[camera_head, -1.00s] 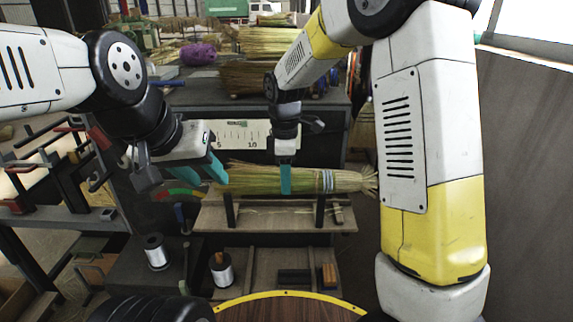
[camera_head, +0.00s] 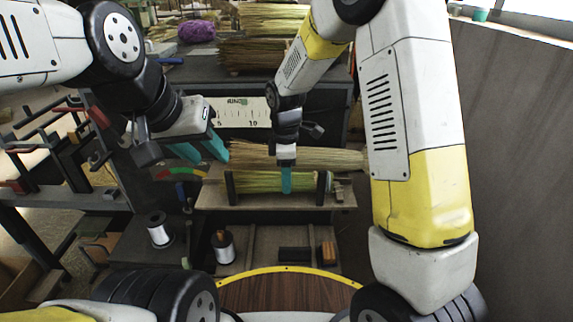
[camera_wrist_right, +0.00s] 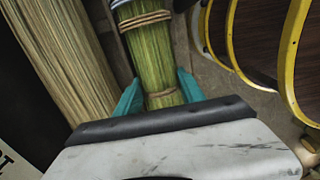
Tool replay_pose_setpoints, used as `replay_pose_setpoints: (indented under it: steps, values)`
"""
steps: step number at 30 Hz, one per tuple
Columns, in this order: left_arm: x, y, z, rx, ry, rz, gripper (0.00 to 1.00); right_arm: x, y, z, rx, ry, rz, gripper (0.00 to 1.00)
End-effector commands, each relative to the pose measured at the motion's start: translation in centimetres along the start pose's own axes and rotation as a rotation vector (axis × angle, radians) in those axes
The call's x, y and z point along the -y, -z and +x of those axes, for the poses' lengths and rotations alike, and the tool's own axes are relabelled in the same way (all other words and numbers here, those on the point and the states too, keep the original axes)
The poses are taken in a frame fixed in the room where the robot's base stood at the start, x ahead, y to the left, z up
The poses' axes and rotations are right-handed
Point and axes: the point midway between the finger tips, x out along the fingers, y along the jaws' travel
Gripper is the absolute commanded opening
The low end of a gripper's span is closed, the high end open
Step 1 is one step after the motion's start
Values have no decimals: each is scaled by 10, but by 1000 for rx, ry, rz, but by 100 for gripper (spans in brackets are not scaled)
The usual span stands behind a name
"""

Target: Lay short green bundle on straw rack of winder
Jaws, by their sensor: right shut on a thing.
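The short green bundle (camera_head: 260,182) is level at the straw rack (camera_head: 335,197), a wooden shelf with two dark upright posts. It spans between the left post (camera_head: 229,188) and the right post (camera_head: 321,188); I cannot tell if it rests on the board. My right gripper (camera_head: 287,180) is shut on it from above near its middle. In the right wrist view the green bundle (camera_wrist_right: 152,55), with brown bands and a pale blue-white band, lies between the teal fingers (camera_wrist_right: 158,95). My left gripper (camera_head: 200,150) is open and empty, left of the rack.
A longer pale straw bundle (camera_head: 335,158) lies just behind the rack. A white scale plate (camera_head: 240,112) stands behind. Wire spools (camera_head: 223,246) sit below the rack. A round wooden top with yellow rim (camera_head: 290,290) is in front. Straw piles (camera_head: 262,55) lie at the back.

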Motion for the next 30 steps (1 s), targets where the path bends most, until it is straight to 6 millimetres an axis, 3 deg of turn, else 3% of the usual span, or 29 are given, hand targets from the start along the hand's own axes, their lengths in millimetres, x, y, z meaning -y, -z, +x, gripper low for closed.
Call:
replay_pose_setpoints:
  steps: [10,11,15,25,30]
  values:
    - [0,0,0,0,0,0,40,0,0,0,0,0,0,5]
    - [0,0,0,0,0,0,40,0,0,0,0,-1,0,48]
    - [0,0,0,0,0,0,40,0,0,0,0,-1,0,72]
    - [0,0,0,0,0,0,40,0,0,-3,-1,-2,0,72]
    - [0,0,0,0,0,0,40,-1,0,-26,-2,-4,1,72]
